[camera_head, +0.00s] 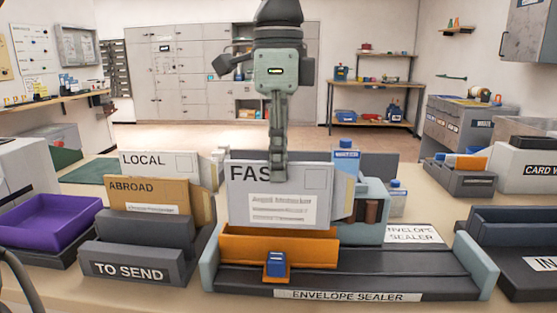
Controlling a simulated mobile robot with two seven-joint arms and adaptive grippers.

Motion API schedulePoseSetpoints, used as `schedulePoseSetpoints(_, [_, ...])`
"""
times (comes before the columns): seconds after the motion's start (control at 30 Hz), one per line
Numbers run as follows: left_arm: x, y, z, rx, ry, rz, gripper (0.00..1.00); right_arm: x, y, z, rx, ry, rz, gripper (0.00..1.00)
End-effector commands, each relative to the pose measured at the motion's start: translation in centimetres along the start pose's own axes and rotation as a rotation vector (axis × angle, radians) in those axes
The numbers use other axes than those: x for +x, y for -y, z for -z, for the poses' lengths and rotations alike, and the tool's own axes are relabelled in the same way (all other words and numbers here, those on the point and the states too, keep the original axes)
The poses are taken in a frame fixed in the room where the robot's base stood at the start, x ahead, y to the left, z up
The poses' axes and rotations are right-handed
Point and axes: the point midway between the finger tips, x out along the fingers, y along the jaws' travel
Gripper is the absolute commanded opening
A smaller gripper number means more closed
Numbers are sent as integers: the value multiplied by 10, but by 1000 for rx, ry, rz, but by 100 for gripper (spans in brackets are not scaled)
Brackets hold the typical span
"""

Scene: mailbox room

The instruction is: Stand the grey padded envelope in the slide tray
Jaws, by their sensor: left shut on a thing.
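The grey padded envelope (255,195), marked "FAS" with the rest covered, is upright at the middle of the camera_head view. My left gripper (279,172) comes down from above and is shut on its top edge. The orange slide tray (290,250) sits on the envelope sealer (385,262), with a small blue block (276,263) at its front. My right gripper is not in view.
Left of the sealer, a dark "TO SEND" rack (140,262) holds "ABROAD" (150,192) and "LOCAL" (150,161) envelopes. A purple tray (50,218) lies farther left. Blue-capped bottles (346,158) stand behind the sealer. A dark "IN" tray (515,240) is at the right.

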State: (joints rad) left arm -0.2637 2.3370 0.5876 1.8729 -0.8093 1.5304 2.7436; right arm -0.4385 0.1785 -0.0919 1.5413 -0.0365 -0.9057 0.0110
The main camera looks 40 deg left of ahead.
Motion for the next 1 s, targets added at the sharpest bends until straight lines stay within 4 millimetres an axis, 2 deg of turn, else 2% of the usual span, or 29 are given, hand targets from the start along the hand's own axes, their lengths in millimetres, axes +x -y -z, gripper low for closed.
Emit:
schedulePoseSetpoints(0.5, [26, 0, 0, 1, 0, 1, 0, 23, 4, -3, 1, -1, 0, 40])
schedulePoseSetpoints(1.0, [32, 0, 0, 0, 0, 0, 0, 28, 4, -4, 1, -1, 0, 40])
